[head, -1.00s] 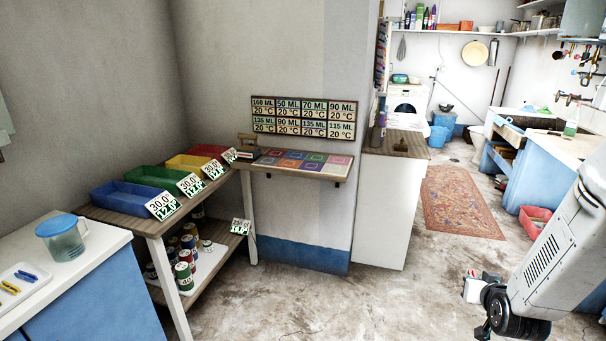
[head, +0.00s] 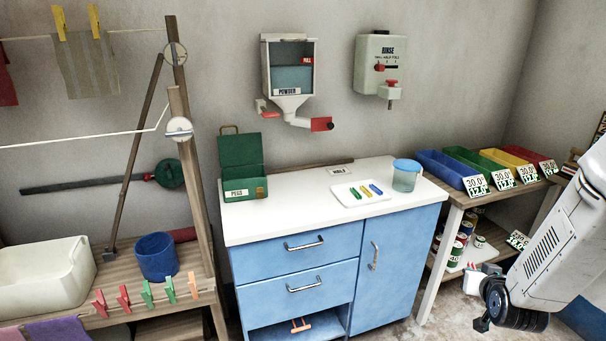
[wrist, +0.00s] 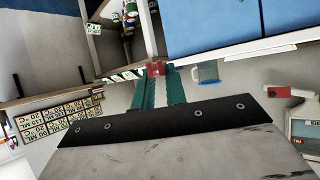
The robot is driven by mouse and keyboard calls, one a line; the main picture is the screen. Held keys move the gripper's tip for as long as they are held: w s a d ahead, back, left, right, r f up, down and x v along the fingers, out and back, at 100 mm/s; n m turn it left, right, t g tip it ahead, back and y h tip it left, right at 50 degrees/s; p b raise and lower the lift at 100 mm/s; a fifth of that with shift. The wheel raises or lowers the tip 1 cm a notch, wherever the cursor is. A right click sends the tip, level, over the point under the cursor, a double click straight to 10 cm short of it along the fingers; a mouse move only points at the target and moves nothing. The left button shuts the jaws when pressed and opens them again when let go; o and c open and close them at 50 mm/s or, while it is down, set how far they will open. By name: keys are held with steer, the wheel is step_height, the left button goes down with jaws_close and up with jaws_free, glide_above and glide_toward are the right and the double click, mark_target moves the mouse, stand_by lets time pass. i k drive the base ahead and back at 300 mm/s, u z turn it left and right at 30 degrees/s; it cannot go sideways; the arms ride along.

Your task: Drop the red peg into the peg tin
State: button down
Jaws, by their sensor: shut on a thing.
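My gripper (head: 474,283) is at the right of the head view, held in the air in front of the shelf table. In the wrist view its two teal fingers (wrist: 158,84) are shut on a small red peg (wrist: 155,69) at their tips. The peg tin (head: 245,188) is a green box labelled PEGS on the left end of the white counter, its lid raised at the back. My gripper is well to the right of the tin and apart from it. The tin's inside is mostly hidden by its front wall.
The white counter (head: 300,205) has a blue cabinet below. Coloured bins (head: 440,165) stand right. A wooden rack with clipped pegs and a blue pot (head: 156,257) is left.

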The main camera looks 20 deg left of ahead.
mark_target(248, 187)
steer(key=u, duration=1.15)
steer(key=i, duration=0.15)
steer(key=u, duration=0.05)
